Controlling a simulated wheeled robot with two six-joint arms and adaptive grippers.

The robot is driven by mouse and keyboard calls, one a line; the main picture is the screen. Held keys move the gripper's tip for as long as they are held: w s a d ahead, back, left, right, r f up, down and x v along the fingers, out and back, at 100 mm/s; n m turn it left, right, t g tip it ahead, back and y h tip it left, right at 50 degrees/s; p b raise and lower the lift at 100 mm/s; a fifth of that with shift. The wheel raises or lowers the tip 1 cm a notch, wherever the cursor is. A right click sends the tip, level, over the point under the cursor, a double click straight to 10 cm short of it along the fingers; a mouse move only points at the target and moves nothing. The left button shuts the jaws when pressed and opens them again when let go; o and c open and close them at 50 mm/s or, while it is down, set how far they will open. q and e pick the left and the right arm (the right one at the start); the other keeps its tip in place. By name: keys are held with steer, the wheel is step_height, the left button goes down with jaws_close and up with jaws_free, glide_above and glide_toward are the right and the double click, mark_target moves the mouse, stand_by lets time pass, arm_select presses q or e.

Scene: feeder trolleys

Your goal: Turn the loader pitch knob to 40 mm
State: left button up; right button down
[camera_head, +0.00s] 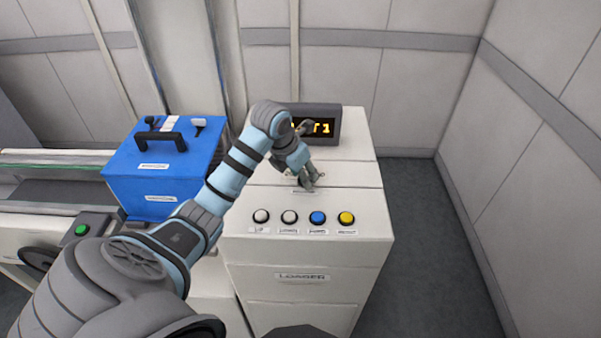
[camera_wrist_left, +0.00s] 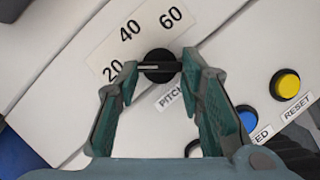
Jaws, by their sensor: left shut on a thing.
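The black pitch knob (camera_wrist_left: 158,66) sits on the white loader panel in the left wrist view. Its pale pointer line points left in the picture, toward the 20 mark. A white scale plate (camera_wrist_left: 141,42) beside it reads 20, 40 and 60. The PITCH label is partly covered by a finger. My left gripper (camera_wrist_left: 160,67) has its two fingers on either side of the knob, shut on it. In the head view my left gripper (camera_head: 309,183) reaches down onto the loader top (camera_head: 350,172) and hides the knob. My right gripper is not in view.
A display (camera_head: 322,128) with orange text, partly hidden by my arm, stands behind. A blue box (camera_head: 165,165) with a black handle is to the left. Walls stand behind and right.

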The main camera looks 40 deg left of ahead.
arm_select(q)
steer(key=shift+w+m, duration=0.1)
steer(key=shift+m, duration=0.2)
steer(key=m, duration=0.1)
steer(key=m+h+b, duration=0.1)
steer(key=m, duration=0.1)
steer(key=m+h+b, duration=0.1)
steer(key=shift+w+a+g, duration=0.1)
steer(key=shift+a+g, duration=0.15)
steer(key=shift+g, duration=0.05)
steer(key=m+h+b, duration=0.1)
steer(key=m, duration=0.2)
steer(key=shift+g, duration=0.3)
steer(key=shift+w+a+f+m+g, duration=0.1)
steer(key=shift+m+g, duration=0.2)
steer(key=shift+m, duration=0.7)
steer(key=shift+h, duration=0.3)
steer(key=o, duration=1)
steer(key=shift+o, duration=0.8)
steer(key=shift+w, duration=0.1)
